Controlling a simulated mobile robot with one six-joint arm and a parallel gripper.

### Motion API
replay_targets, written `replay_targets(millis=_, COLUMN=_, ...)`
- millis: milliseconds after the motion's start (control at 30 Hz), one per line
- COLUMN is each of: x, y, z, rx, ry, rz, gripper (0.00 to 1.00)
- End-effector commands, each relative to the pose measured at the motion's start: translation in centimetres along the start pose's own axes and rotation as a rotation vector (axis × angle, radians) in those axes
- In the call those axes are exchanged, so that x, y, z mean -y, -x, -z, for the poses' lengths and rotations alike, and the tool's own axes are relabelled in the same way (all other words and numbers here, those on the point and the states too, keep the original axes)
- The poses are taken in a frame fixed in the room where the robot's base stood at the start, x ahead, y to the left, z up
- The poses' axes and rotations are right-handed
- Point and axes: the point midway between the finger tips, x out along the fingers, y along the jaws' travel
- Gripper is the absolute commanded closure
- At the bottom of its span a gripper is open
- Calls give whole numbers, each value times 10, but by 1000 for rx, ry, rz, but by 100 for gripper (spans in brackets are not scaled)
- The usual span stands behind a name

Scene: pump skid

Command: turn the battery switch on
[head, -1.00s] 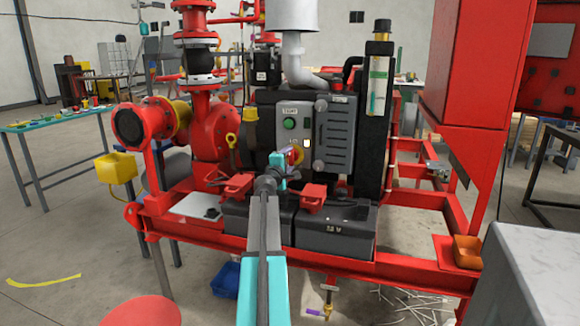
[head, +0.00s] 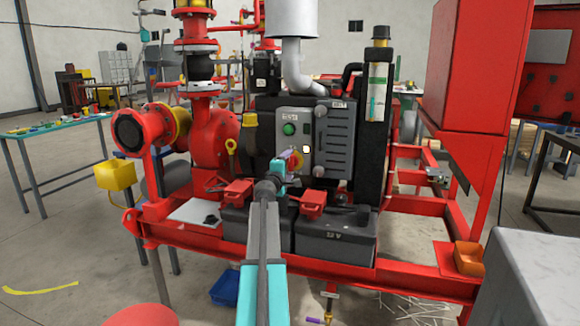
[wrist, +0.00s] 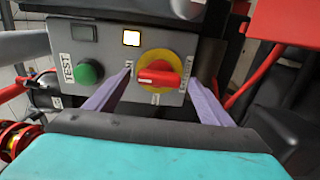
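The battery switch is a red knob on a yellow round plate, seen in the wrist view (wrist: 158,74) on a grey control panel (wrist: 205,50). Its red handle lies almost level, and the small labels around it are hard to read. My gripper (wrist: 160,80) is open, with one purple finger to the left of the knob and one to the right. I cannot tell whether either finger touches it. In the head view my gripper (head: 284,163) is in front of the panel and partly covers the switch (head: 297,161).
A green TEST button (wrist: 88,72) sits left of the switch, and a lit white lamp (wrist: 131,38) is above it. Below the panel are black batteries (head: 335,238) with red covers (head: 313,203) on the red skid frame (head: 400,272). A red cabinet (head: 465,70) stands at the right.

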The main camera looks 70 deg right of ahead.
Motion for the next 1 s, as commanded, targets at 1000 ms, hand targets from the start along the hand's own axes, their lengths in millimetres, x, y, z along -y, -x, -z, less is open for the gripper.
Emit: replay_targets(millis=1000, x=0, y=67, z=0, rx=-2, ry=0, rz=-1, gripper=25)
